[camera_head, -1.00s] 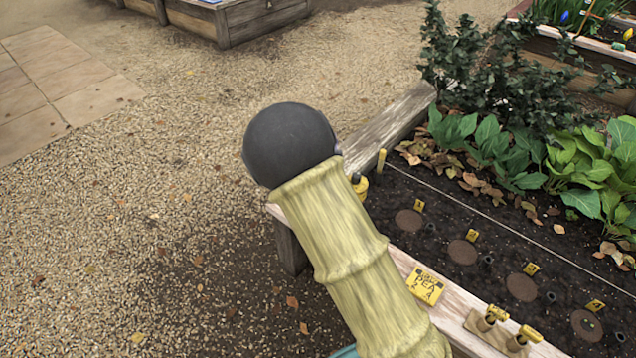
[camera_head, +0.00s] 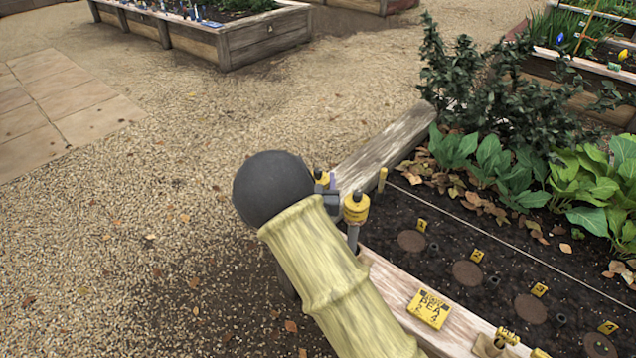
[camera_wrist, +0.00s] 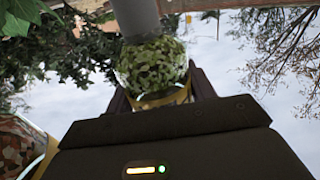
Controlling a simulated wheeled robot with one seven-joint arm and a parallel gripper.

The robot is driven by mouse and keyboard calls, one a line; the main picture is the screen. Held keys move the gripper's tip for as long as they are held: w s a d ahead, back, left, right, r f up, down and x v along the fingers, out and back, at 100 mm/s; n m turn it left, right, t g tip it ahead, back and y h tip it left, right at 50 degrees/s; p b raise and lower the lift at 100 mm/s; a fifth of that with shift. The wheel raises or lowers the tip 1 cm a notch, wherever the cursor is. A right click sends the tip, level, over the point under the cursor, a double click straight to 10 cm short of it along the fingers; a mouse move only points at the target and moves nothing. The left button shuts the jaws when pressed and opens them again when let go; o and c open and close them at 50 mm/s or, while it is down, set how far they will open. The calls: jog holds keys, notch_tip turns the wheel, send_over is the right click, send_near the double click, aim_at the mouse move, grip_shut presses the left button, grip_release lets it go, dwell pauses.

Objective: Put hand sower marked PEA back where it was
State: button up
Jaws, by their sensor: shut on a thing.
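The hand sower (camera_head: 355,208) has a yellow top and a grey tube pointing down in the head view. It stands out just past my arm's end, above the bed's near corner. In the wrist view its clear bowl (camera_wrist: 152,62) of pale green seeds sits between the jaws. My gripper (camera_head: 333,197) is shut on it, partly hidden behind my arm. No marking on the sower can be read. A yellow card (camera_head: 429,309) reading PEA lies on the bed's wooden edge. A small wooden holder (camera_head: 487,346) with yellow-topped items is cut off at the lower edge.
The raised bed has dark soil with several round discs (camera_head: 467,273), numbered yellow tags and a string. Leafy plants (camera_head: 590,175) fill its far side. In the wrist view, another clear vessel (camera_wrist: 15,140) with brownish contents is at lower left. Open gravel (camera_head: 120,230) lies left.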

jog(key=shift+f, duration=0.15)
jog(key=o, duration=1)
jog(key=shift+r, duration=0.25)
jog(key=s+p, duration=0.2)
jog(key=s, duration=1)
